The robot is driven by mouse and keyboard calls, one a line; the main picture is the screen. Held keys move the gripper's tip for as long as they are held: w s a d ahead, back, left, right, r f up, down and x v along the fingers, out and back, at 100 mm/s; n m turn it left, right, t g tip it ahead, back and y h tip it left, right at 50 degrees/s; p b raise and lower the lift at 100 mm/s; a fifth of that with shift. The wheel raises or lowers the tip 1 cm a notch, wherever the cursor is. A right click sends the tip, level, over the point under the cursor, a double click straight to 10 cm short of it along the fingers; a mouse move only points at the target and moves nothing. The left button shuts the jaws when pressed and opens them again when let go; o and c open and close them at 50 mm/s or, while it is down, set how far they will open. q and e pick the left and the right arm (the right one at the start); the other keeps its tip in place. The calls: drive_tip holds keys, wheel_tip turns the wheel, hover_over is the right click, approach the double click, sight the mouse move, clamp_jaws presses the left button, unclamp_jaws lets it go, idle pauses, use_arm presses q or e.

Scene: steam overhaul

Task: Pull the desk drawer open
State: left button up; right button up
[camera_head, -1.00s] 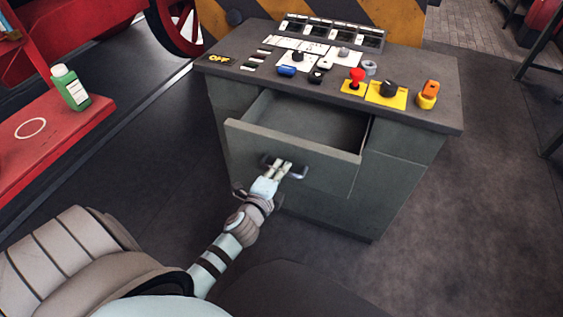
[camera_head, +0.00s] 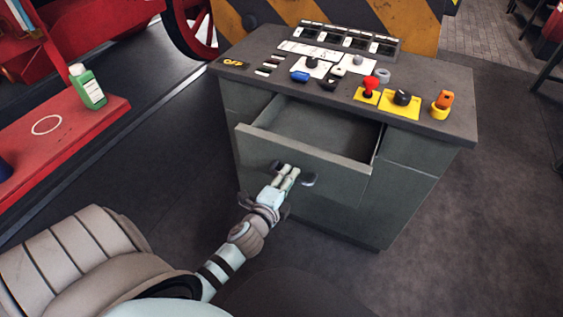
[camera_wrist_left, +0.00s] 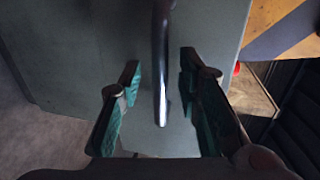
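The desk drawer (camera_head: 335,173) stands pulled out of the grey desk (camera_head: 405,195), its empty-looking inside showing from above. Its metal handle (camera_head: 308,180) is on the drawer front, partly hidden behind my gripper. My left gripper (camera_head: 287,172) is at the handle, in front of the drawer. In the left wrist view the handle (camera_wrist_left: 161,70) runs between the two green-padded fingers, with a gap on each side. The fingers are apart and do not appear to touch the bar. My right gripper is not in view.
The desk top holds a red knob (camera_head: 370,85), an orange switch (camera_head: 444,99), a blue knob (camera_head: 299,76) and other controls. At left, a red bench (camera_head: 75,125) carries a green bottle (camera_head: 88,87). The floor right of the desk is clear.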

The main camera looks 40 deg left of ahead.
use_arm(q)
drive_tip(key=v, duration=1)
drive_tip(key=shift+s, duration=0.4)
drive_tip(key=shift+r, duration=0.15)
